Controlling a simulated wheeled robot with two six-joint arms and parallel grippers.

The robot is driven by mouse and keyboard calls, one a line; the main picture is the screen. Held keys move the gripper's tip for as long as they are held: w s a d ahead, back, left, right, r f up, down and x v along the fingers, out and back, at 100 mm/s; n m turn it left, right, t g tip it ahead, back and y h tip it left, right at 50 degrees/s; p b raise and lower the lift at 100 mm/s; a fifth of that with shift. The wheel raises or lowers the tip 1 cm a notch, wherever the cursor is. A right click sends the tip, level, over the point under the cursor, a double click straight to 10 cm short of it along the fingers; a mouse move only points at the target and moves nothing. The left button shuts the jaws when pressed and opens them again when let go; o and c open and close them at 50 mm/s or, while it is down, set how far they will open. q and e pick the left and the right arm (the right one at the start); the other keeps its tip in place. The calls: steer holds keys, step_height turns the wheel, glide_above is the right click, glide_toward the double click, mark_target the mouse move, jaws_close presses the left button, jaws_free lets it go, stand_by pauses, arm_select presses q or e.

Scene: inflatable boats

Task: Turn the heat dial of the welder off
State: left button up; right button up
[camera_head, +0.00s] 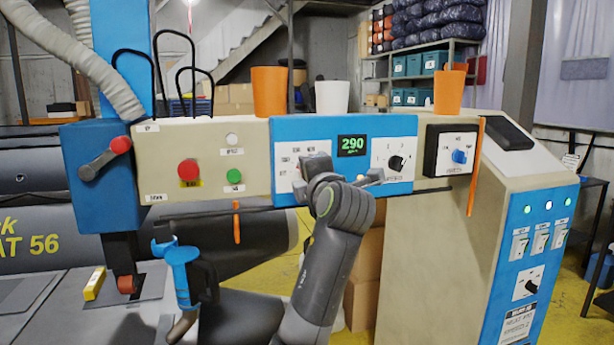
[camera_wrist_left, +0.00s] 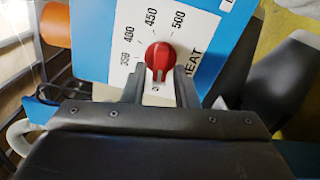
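The welder's blue control panel (camera_head: 405,125) carries a green display (camera_head: 352,146) reading 290. The red heat dial (camera_wrist_left: 159,56) shows in the left wrist view, with a pale pointer mark towards the bottom of the picture. Scale numbers 350 to 500 and the word HEAT are printed around it. My left gripper (camera_wrist_left: 160,72) has one finger at each side of the dial's lower part. I cannot tell whether the fingers press on it. In the head view, my left gripper (camera_head: 325,180) is at the panel and hides the heat dial. My right gripper is not in view.
Red (camera_head: 188,170) and green (camera_head: 234,176) buttons are left of the blue panel. A black dial (camera_head: 396,163) and a blue knob (camera_head: 459,156) are to the right. Orange (camera_head: 269,91) and white (camera_head: 332,97) cups stand on top. A blue handle (camera_head: 180,258) is lower left.

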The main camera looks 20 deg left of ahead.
arm_select(q)
steer(key=shift+o, duration=0.6)
steer(key=b+v, duration=1)
steer(key=v, duration=0.7)
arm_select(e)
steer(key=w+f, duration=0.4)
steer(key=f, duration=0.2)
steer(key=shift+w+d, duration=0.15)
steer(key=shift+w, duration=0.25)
arm_select(q)
steer(key=shift+s+d, duration=0.15)
steer(key=shift+d, duration=0.05)
